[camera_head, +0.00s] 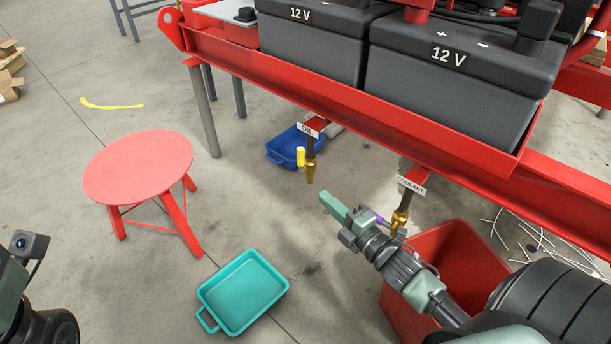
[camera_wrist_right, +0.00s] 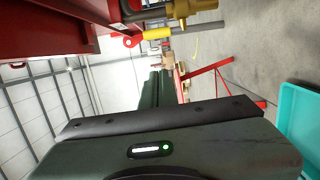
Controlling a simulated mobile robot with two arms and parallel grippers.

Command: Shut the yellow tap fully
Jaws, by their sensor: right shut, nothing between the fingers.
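The yellow tap has a yellow lever (camera_head: 300,157) on a brass body (camera_head: 310,171), under the "OIL" label. In the right wrist view the lever (camera_wrist_right: 157,33) and brass body (camera_wrist_right: 190,8) show at the top. My right gripper (camera_head: 327,202) is shut and empty. It is below and slightly right of the tap in the head view, apart from it. It also shows in the wrist view (camera_wrist_right: 164,80). Part of my left arm shows at the lower left; its fingers are not visible.
A "COOLANT" brass tap (camera_head: 400,217) with a purple handle is close to my right wrist, above a red bin (camera_head: 455,240). A blue tray (camera_head: 280,152) is below the oil tap. A teal tray (camera_head: 242,292) and a red stool (camera_head: 138,165) stand on the floor. The red skid beam (camera_head: 420,140) runs above.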

